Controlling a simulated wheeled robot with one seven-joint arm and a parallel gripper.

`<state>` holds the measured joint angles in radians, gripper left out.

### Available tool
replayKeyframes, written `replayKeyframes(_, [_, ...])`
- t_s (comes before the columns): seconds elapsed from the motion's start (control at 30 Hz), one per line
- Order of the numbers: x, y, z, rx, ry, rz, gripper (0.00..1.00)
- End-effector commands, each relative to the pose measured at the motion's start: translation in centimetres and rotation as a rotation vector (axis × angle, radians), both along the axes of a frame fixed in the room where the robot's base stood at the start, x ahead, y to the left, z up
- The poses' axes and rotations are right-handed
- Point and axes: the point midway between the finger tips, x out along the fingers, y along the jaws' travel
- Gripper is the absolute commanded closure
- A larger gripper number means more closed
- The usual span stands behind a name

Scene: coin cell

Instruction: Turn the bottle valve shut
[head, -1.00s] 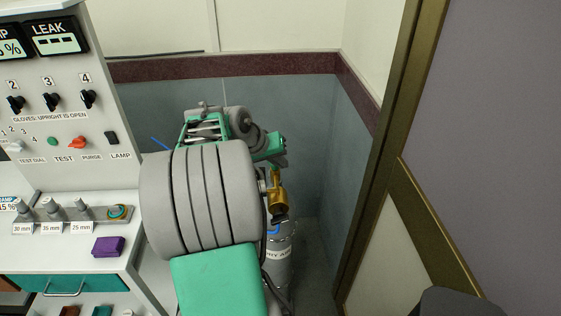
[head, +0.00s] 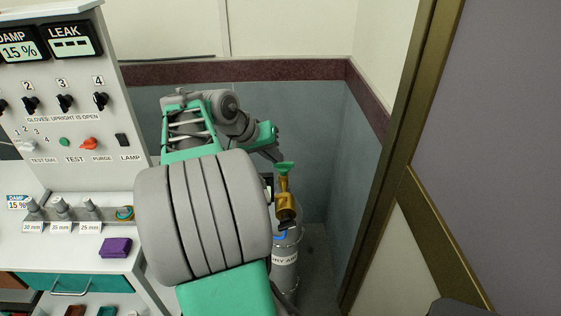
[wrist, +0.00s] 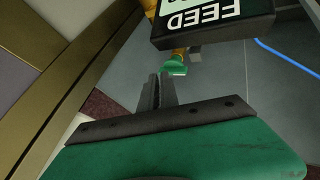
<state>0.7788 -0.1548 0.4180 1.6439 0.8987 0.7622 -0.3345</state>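The bottle (head: 285,262) is a grey cylinder with a partly visible white label, standing in the corner right of my arm. A brass valve (head: 286,203) sits on its top, with a green handle (head: 285,168) above. In the wrist view the green handle (wrist: 174,68) lies just beyond my fingertips, beside a black FEED sign. My gripper (head: 279,156) is above and slightly left of the handle in the head view. In the wrist view my gripper's fingers (wrist: 161,80) are together with nothing visible between them. They look apart from the handle. My arm hides the bottle's left side.
The FEED sign (wrist: 212,20) is close to the fingers in the wrist view. A blue hose (wrist: 285,58) runs at its right. A white control panel (head: 75,120) stands at left. A brown frame (head: 385,170) borders the right side, and walls close the corner behind.

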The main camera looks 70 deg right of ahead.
Motion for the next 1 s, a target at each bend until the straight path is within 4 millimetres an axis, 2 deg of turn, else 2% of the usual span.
replayKeyframes(0.07, [0.2, -0.3, 0.8, 0.002, -0.029, -0.069, 0.88])
replayKeyframes(0.13, [0.5, -1.1, 1.6, 0.002, -0.087, -0.211, 0.82])
replayKeyframes(0.23, [1.2, -2.7, 2.3, -0.012, -0.206, -0.524, 0.74])
replayKeyframes(0.4, [2.4, -4.7, 1.6, -0.069, -0.384, -1.076, 0.6])
replayKeyframes(0.5, [2.9, -5.2, 0.8, -0.102, -0.441, -1.288, 0.52])
replayKeyframes(0.6, [3.0, -5.4, -0.1, -0.12, -0.465, -1.383, 0.44])
replayKeyframes(0.7, [2.7, -5.5, -1.3, -0.123, -0.467, -1.398, 0.36])
replayKeyframes(1.0, [0.7, -6.3, -6.2, -0.123, -0.466, -1.394, 0.36])
